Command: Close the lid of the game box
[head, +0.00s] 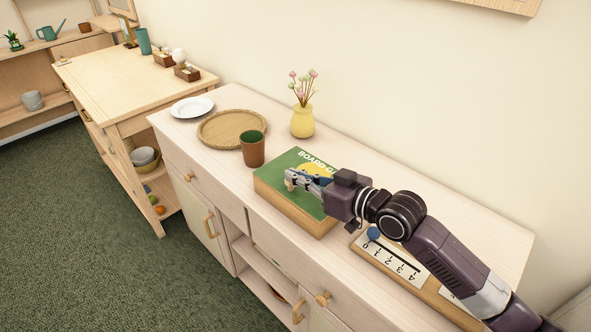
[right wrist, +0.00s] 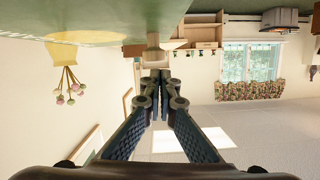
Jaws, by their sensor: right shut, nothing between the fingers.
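The game box (head: 287,212) sits on the long pale cabinet, with light wooden sides. Its green lid (head: 286,166), printed "BOARD G…" with a yellow patch, lies over the box with no clear gap along the visible edges. My right gripper (head: 292,181) is shut and empty, low over the lid; whether it touches is unclear. My arm hides the lid's right part. In the right wrist view the green lid (right wrist: 110,15) fills the upper left, and the closed fingertips (right wrist: 153,75) point at a small pale wooden piece (right wrist: 153,52). My left gripper is not in view.
A brown cup (head: 252,152) stands just left of the box, near a woven tray (head: 205,132) and white plate (head: 192,107). A yellow vase (head: 302,122) with flowers stands behind. A numbered board (head: 389,262) with a blue ball (head: 374,233) lies right, beneath my arm.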

